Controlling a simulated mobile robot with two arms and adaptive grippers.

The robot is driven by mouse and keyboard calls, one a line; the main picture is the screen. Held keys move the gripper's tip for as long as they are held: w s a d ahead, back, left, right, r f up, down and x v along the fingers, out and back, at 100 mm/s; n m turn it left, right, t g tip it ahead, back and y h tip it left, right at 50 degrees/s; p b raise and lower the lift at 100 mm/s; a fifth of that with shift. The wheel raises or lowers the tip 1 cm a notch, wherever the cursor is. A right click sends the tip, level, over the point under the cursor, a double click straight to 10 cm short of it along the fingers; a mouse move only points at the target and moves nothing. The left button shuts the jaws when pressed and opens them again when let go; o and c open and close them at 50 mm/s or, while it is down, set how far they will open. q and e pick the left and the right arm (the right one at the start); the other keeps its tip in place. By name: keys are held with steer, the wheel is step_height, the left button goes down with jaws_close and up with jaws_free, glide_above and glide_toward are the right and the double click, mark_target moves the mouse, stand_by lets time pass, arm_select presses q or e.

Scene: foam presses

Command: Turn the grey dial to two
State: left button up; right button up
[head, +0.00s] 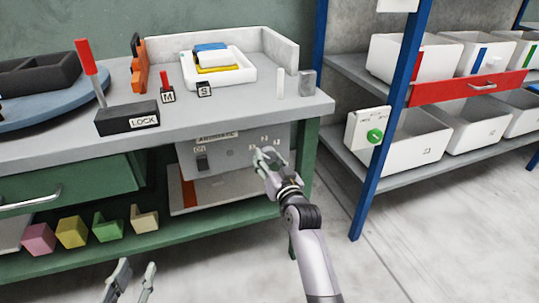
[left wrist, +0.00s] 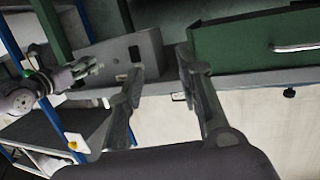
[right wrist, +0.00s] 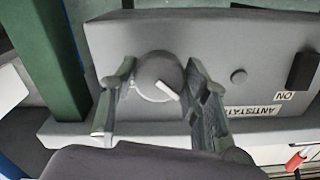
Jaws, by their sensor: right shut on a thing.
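The grey dial (right wrist: 158,72) is a round knob with a white pointer mark on the front of a grey box (right wrist: 215,45) labelled "ANTISTATIC". In the right wrist view the pointer slants toward the lower right. My right gripper (right wrist: 156,88) is shut on the dial, one finger on each side. In the head view my right gripper (head: 268,157) is at the right part of the box (head: 228,150) and hides the dial. Small marks above it are too small to read. My left gripper (head: 131,275) is open and empty, low at the front; its fingers (left wrist: 157,62) are apart.
The box hangs under the grey tabletop (head: 225,112), beside a green table leg (head: 303,150). A rocker switch (right wrist: 302,70) is on the same box. A lock lever (head: 90,70) stands on the table. A blue-posted shelf (head: 385,120) with white bins is at right.

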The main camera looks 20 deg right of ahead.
steer(key=shift+r+m+p, duration=0.15)
steer(key=shift+m+p, duration=0.85)
steer(key=m+p, duration=0.2)
steer(key=shift+m, duration=0.4)
steer(key=m+p, duration=0.2)
steer(key=m, duration=0.1)
steer(key=shift+a, duration=0.1)
arm_select(q)
steer(key=s+a+f+g+y, duration=0.1)
steer(key=s+a+f+g, duration=0.2)
steer(key=s+f+g, duration=0.3)
steer(key=s+a+f+g+y, duration=0.2)
steer(key=s+f+g, duration=0.4)
steer(key=s, duration=0.3)
steer(key=shift+s+a+f+n+p, duration=0.3)
steer(key=shift+s+a+f, duration=0.05)
steer(key=shift+a+f, duration=0.2)
arm_select(e)
steer(key=shift+m, duration=0.6)
steer(key=o, duration=1.1)
steer(key=shift+o, duration=0.3)
